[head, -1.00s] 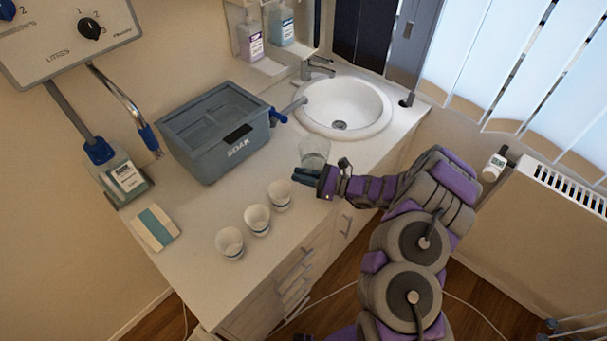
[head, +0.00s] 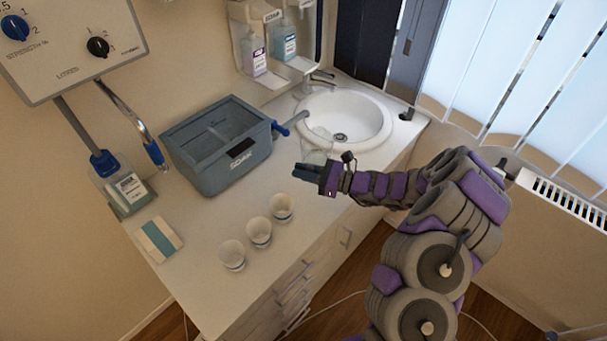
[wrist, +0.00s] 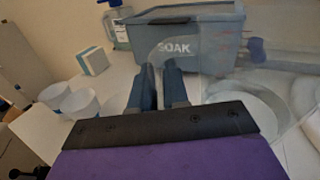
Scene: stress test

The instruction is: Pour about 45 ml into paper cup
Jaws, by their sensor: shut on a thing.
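Three white paper cups stand in a row on the counter: a front cup (head: 232,256), a middle cup (head: 259,233) and a back cup (head: 281,208). Their contents are too small to tell. Two cups also show at the left of the wrist view (wrist: 78,103). My gripper (head: 306,172) is shut on a clear container (head: 318,147), held between the back cup and the sink, apart from the cups. In the wrist view my gripper's two dark fingers (wrist: 159,88) are close together, and the container shows only as faint transparent outlines. Any liquid in it cannot be made out.
A grey tub marked SOAK (head: 205,175) with a blue tap stands behind the cups. A white sink (head: 372,135) is at the back right. A blue-and-white box (head: 152,240) and a labelled bottle (head: 128,190) stand left. Counter around the cups is clear.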

